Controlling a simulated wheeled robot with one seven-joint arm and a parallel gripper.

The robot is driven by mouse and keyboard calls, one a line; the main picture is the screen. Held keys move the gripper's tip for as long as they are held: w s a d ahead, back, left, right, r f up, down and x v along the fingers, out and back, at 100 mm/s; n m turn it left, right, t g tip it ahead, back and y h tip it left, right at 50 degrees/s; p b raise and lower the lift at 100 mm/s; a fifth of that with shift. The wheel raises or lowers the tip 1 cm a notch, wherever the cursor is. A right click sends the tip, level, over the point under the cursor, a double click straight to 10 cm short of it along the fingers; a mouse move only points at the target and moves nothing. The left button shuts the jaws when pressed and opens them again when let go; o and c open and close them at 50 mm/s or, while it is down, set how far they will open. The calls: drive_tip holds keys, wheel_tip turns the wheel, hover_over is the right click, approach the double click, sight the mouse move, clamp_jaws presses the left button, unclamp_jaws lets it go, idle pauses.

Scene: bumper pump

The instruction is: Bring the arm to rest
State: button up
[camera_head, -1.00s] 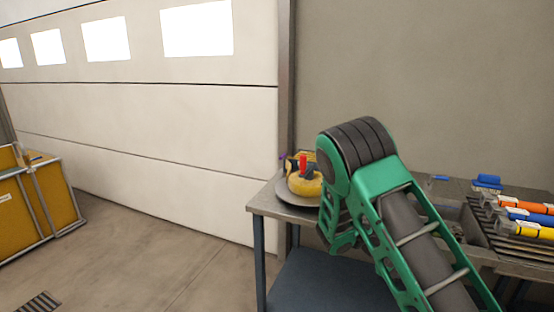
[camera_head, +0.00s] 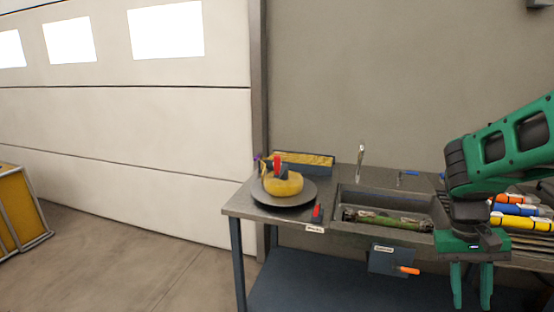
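My arm (camera_head: 505,143) is green and black and comes in from the right edge. It is bent, with the wrist turned down. My gripper (camera_head: 471,303) points down in front of the bench at the right. Its two green fingers are apart with a clear gap between them, and nothing shows in the gap. The fingertips lie close to the bottom of the picture.
A metal workbench (camera_head: 236,203) carries a dark round plate (camera_head: 279,199) with a yellow round part (camera_head: 284,186). A sunken tray (camera_head: 342,203), a yellow-filled box (camera_head: 310,160) and coloured tubes (camera_head: 515,223) are also there.

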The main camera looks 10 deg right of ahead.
drive_tip(key=s+a+r+t+y, duration=0.2)
drive_tip(key=s+a+r, duration=0.1)
drive_tip(key=s, duration=0.6)
drive_tip(key=shift+a+m+t, duration=0.3)
drive_tip(key=shift+a+m, duration=0.1)
drive_tip(key=shift+a, duration=0.45)
drive_tip(key=shift+s, duration=0.1)
drive_tip(key=shift+w+f, duration=0.2)
drive_tip(key=shift+w, duration=0.4)
